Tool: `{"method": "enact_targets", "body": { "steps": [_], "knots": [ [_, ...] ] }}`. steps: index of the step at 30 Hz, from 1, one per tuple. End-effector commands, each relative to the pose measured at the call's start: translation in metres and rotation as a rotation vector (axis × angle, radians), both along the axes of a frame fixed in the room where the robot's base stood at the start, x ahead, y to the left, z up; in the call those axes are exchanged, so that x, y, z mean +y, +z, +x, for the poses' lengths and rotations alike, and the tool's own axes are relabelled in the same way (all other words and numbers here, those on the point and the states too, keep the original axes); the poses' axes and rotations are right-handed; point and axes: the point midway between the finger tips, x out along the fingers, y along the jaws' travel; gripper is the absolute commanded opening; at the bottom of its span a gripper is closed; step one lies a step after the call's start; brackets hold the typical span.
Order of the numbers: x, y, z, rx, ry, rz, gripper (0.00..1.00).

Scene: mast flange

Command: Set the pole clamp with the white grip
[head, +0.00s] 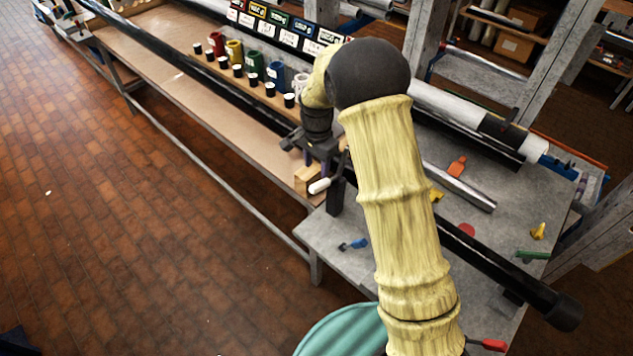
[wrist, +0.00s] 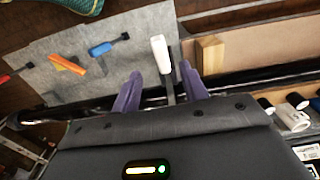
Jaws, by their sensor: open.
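The white grip (head: 319,186) sticks out on the near side of the long black pole (head: 510,271), beside a wooden block. In the wrist view the white grip (wrist: 160,52) stands upright on a dark lever that runs down between my fingers. My gripper (wrist: 160,69) has its two purple fingers apart, one on each side of the lever, with gaps visible. In the head view my gripper (head: 316,160) is over the pole, just above the white grip. My gripper and arm hide most of the clamp body.
A wooden block (wrist: 209,55) stands close to the right finger. A blue-handled clamp (head: 353,244) and an orange one (head: 456,166) lie on the grey table (head: 335,232). Coloured cups, including a yellow one (head: 234,50), line the wooden bench. A teal round thing (head: 345,332) is at the front.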

Motion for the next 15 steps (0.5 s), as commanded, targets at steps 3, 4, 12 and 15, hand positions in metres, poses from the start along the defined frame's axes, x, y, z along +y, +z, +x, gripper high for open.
{"method": "enact_targets", "body": {
  "steps": [3, 4, 12, 15],
  "knots": [
    [0.0, -0.02, -0.001, 0.005, 0.001, -0.001, 0.44],
    [0.0, -0.025, -0.001, 0.005, 0.001, -0.001, 0.44],
    [0.0, -0.067, -0.001, 0.004, 0.001, -0.001, 0.44],
    [0.0, -0.079, 0.0, 0.002, 0.001, -0.001, 0.44]
  ]
}}
